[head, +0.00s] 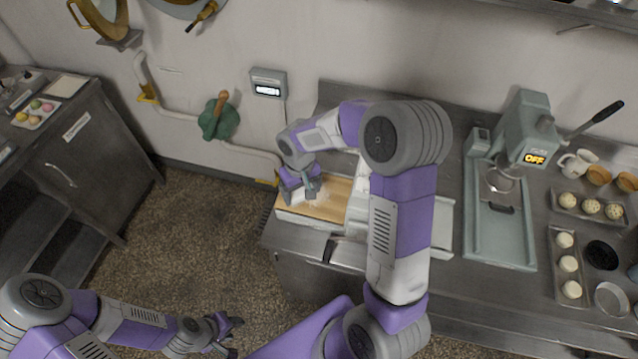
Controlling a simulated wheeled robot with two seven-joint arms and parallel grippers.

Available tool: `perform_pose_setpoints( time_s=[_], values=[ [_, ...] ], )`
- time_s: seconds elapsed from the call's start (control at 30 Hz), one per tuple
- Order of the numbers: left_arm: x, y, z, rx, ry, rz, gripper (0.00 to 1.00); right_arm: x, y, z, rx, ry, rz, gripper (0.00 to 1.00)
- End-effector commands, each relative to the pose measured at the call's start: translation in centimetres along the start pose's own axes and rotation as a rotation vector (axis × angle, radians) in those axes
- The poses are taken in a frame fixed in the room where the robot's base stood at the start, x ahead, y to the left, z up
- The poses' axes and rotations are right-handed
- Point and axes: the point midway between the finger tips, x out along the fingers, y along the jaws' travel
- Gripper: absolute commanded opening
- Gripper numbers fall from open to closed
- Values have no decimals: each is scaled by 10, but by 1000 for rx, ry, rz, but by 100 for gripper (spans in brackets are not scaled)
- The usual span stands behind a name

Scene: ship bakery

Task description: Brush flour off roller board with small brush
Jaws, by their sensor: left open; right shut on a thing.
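The roller board (325,204) is a tan wooden surface set in a pale frame on the steel counter, with a whitish flour patch near its left part. My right gripper (303,196) is over the left end of the board, shut on the small brush (313,185), of which only a small greenish part shows. The brush's lower end is at or just above the board; I cannot tell whether it touches. My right arm hides the middle of the board's machine. My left gripper (229,335) is open and empty, low over the floor at the bottom left.
A pale green press (525,130) with a tray (503,235) stands to the right. Dough balls on trays (572,208), cups (598,175) and a dark round dish (602,255) lie at the far right. A dark cabinet (85,150) stands left; open floor lies between.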

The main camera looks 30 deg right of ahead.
Motion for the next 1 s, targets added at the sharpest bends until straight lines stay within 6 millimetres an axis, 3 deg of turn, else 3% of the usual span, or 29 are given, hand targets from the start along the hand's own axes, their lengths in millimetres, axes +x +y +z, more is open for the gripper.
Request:
perform_pose_setpoints(
  time_s=[0.33, 1.0],
  values=[
    [-21, 8, 1, 0, 0, 0, 43, -31, -1, 0, -2, 0, 0, 60],
    [-17, 6, 1, 0, 0, 0, 43, -26, -6, 0, -6, -1, -1, 60]
  ],
)
